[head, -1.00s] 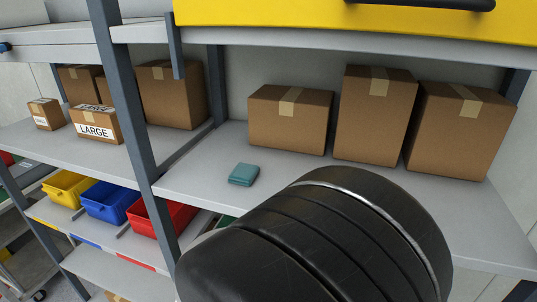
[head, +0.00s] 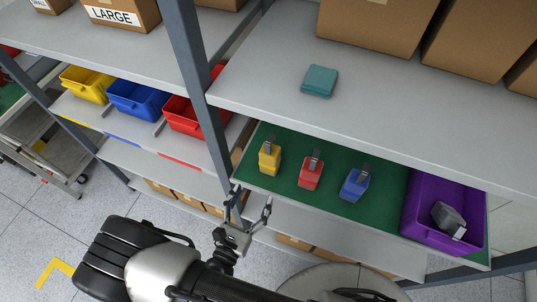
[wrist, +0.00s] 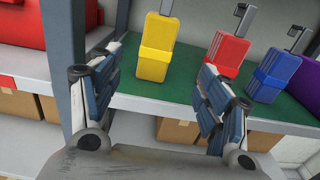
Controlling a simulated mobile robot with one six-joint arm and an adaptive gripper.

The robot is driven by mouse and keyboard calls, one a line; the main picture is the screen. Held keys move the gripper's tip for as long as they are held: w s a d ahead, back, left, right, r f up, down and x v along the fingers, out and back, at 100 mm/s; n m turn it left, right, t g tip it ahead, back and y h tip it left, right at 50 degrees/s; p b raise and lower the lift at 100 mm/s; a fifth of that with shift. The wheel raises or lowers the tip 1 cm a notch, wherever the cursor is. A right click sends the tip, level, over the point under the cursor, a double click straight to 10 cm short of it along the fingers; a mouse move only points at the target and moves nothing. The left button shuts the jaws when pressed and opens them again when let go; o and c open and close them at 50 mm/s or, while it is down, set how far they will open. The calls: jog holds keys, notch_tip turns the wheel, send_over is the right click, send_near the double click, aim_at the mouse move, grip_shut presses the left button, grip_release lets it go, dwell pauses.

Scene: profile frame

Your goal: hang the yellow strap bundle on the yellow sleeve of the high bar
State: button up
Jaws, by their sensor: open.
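The yellow strap bundle (head: 269,160) stands upright on the green mat (head: 337,202) of a lower shelf, at its left end. It has a grey hook-like piece on top. In the wrist view the bundle (wrist: 157,50) shows between my two fingers, beyond them. My gripper (head: 251,200) is open and empty, just in front of the shelf's front left edge, apart from the bundle. Its fingers (wrist: 160,75) also show spread in the wrist view. The high bar and its yellow sleeve are not in view.
A red bundle (head: 311,173) and a blue bundle (head: 355,185) stand right of the yellow one. A purple bin (head: 415,208) holds a grey item. A dark upright post (head: 196,90) is close on the left. A shelf (head: 400,112) with a teal pad (head: 319,81) and boxes overhangs the mat.

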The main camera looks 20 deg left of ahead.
aim_at(267, 163)
jog(key=w, duration=0.5)
jog(key=w+d, duration=0.1)
jog(key=w, duration=0.2)
jog(key=shift+w+b, duration=0.3)
jog(key=shift+w+r+b, duration=0.2)
jog(key=shift+w+b, duration=0.2)
jog(key=shift+w, duration=2.65)
jog(key=c, duration=1.2)
